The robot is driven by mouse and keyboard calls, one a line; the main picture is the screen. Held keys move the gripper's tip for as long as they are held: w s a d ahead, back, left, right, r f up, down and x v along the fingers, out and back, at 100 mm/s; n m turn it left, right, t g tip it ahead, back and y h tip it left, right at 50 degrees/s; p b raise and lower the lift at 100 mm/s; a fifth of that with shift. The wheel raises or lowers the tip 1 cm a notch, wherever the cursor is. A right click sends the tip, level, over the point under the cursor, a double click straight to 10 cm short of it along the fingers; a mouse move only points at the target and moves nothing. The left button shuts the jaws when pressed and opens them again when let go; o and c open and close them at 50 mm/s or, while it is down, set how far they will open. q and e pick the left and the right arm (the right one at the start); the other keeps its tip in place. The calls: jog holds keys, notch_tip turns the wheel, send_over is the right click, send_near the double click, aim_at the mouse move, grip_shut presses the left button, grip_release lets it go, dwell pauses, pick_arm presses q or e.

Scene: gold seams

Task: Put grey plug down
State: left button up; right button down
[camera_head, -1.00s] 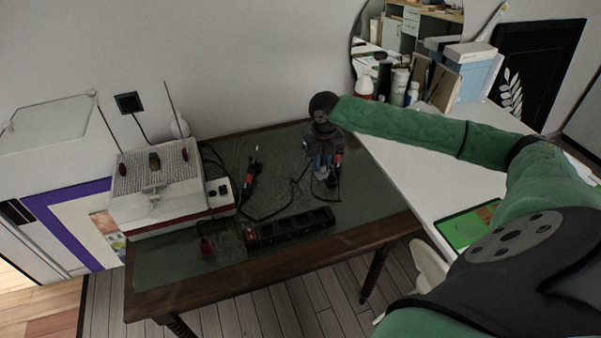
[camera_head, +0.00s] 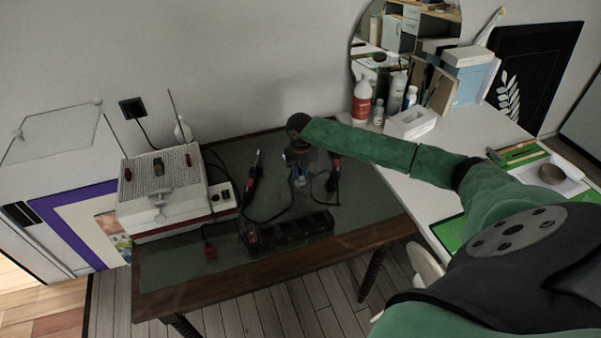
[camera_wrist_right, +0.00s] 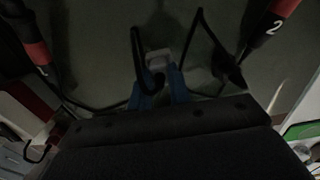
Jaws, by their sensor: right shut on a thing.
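My right gripper (camera_head: 300,180) is over the dark green top of the wooden table, behind the black power strip (camera_head: 290,232). In the right wrist view its blue fingertips (camera_wrist_right: 160,88) are shut on the grey plug (camera_wrist_right: 157,59). A dark cable loops beside the plug. I cannot tell whether the plug touches the tabletop. In the head view the plug is too small and dark to make out clearly. My left gripper is not in view.
Two black tools with red bands lie either side of the gripper, the left (camera_head: 255,175) and right (camera_head: 334,176). A red plug (camera_head: 210,252) lies left of the strip. A white-and-red box (camera_head: 165,195) stands at left. Cables cross the tabletop.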

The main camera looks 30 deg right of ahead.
jog(key=shift+f, duration=0.75)
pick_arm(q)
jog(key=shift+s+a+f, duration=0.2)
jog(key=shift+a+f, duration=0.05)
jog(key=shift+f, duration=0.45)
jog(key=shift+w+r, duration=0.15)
pick_arm(e)
jog(key=shift+f, duration=0.55)
jog(key=c, duration=1.3)
grip_release()
jog(key=shift+c, duration=0.2)
jog(key=shift+o, duration=0.2)
